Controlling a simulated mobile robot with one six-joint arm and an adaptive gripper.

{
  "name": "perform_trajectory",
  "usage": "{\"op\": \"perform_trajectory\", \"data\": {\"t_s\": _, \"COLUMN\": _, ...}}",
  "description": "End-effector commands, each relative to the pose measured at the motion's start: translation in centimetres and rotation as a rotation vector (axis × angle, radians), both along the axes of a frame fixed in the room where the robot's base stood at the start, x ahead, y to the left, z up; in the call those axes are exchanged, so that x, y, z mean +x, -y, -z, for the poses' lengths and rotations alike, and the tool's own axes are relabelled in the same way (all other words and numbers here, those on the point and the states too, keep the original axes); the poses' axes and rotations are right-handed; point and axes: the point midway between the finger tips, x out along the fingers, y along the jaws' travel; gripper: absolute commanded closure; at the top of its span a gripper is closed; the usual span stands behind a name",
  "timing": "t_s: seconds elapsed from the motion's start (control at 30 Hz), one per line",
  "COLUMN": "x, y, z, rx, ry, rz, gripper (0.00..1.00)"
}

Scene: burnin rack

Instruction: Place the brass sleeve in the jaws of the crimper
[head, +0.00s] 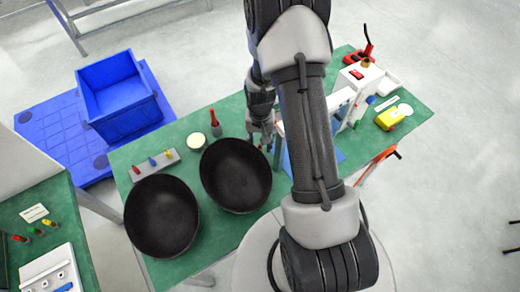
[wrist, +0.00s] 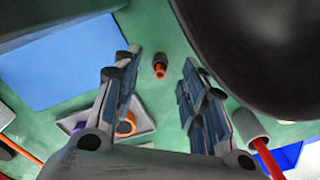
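My gripper (wrist: 158,85) is open, with its two fingers apart and nothing between the pads. In the head view my gripper (head: 262,138) is low over the green table, beside the right-hand black bowl. A small upright orange-brown piece (wrist: 160,68) with a dark part stands on the green surface beyond and between the fingers. It may be the brass sleeve, but it is too small to be sure. A white bench machine (head: 354,76) with a red part and a brass-coloured knob stands at the right and may be the crimper; my arm hides part of it.
Two black bowls (head: 235,175) (head: 160,216) take up the table's left part. A blue mat (wrist: 72,66) and a tray (wrist: 144,122) with purple and orange rings lie nearby. A yellow box (head: 390,118) is at the right. A blue crate (head: 118,124) stands beyond the table's left end.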

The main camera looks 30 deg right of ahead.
Motion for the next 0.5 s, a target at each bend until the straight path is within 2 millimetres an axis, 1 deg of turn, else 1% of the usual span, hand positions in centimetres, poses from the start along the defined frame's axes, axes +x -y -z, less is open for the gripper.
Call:
{"op": "perform_trajectory", "data": {"t_s": 0.03, "x": 0.0, "y": 0.0, "z": 1.3, "rx": 0.001, "ry": -0.003, "rz": 0.0, "gripper": 0.61}}
{"op": "perform_trajectory", "data": {"t_s": 0.13, "x": 0.0, "y": 0.0, "z": 2.5, "rx": 0.0, "ry": -0.002, "rz": 0.0, "gripper": 0.61}}
{"op": "perform_trajectory", "data": {"t_s": 0.2, "x": 0.1, "y": 0.0, "z": 2.8, "rx": 0.001, "ry": -0.001, "rz": 0.0, "gripper": 0.61}}
{"op": "perform_trajectory", "data": {"t_s": 0.4, "x": 0.1, "y": 0.0, "z": 2.6, "rx": 0.0, "ry": 0.0, "rz": 0.0, "gripper": 0.61}}
{"op": "perform_trajectory", "data": {"t_s": 0.5, "x": 0.1, "y": 0.0, "z": 2.6, "rx": 0.0, "ry": 0.0, "rz": 0.0, "gripper": 0.68}}
